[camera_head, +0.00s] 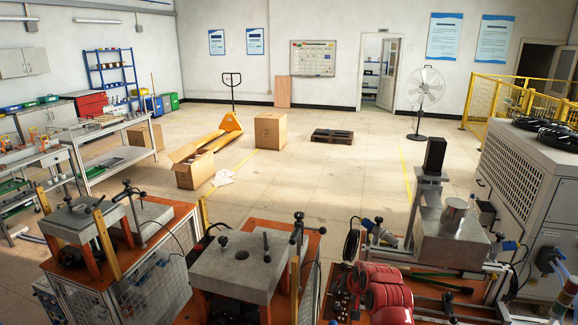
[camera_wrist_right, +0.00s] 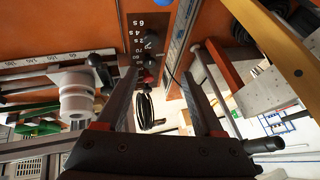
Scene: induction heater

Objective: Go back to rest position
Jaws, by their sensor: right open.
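My right gripper (camera_wrist_right: 161,72) shows in the right wrist view with its two dark fingers spread apart. Nothing is held between them. Beyond the fingers lie a dark panel with knobs (camera_wrist_right: 148,40) and an orange surface (camera_wrist_right: 70,22). A white stepped cylinder (camera_wrist_right: 76,98) is left of the fingers, apart from them. I cannot clearly make out the right gripper among the equipment at the bottom of the head view. My left gripper is not in view.
Orange-topped benches with steel fixtures (camera_head: 240,262) fill the near side. A metal box (camera_head: 445,240) and a large grey cabinet (camera_head: 530,175) stand right. Beyond, a yellow pallet jack (camera_head: 215,138) and cartons (camera_head: 270,131) stand on open floor.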

